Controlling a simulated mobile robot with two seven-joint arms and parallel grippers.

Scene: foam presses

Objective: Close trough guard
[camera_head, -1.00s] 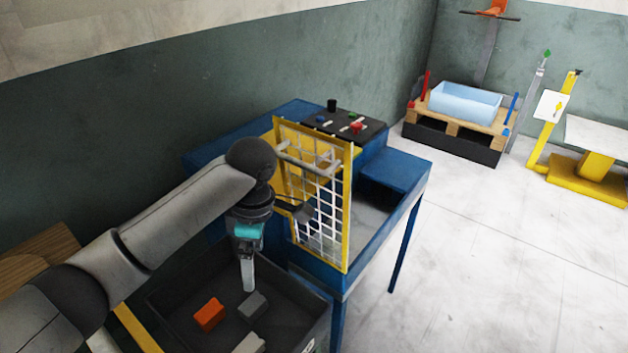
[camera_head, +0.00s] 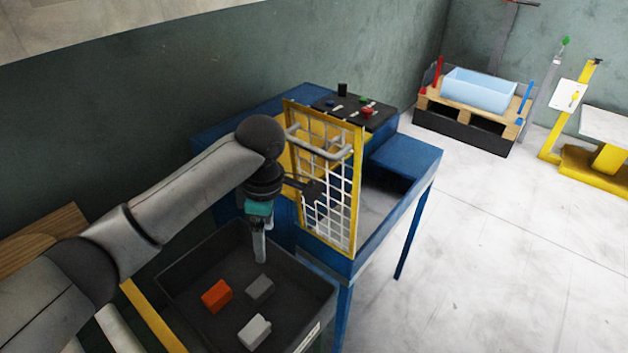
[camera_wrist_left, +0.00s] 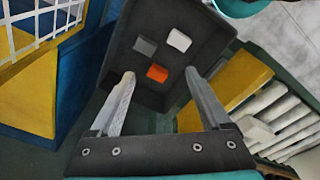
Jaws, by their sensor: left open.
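The trough guard (camera_head: 327,185) is a yellow frame with white wire mesh and a grey bar handle (camera_head: 319,146) near its top. It stands upright on the blue press (camera_head: 408,160), with the trough (camera_head: 378,205) to its right. In the left wrist view part of its mesh (camera_wrist_left: 40,22) shows at the upper left. My left gripper (camera_head: 260,245) points down just left of the guard, above the dark bin, and looks empty. In the left wrist view its two fingers (camera_wrist_left: 160,82) are spread wide with nothing between them. My right gripper is not in view.
The dark bin (camera_head: 190,268) holds an orange block (camera_head: 216,296) and two grey blocks. A control panel (camera_head: 355,108) with buttons sits on the press. A pallet (camera_head: 465,113) with a light blue tub (camera_head: 480,92) stands farther back.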

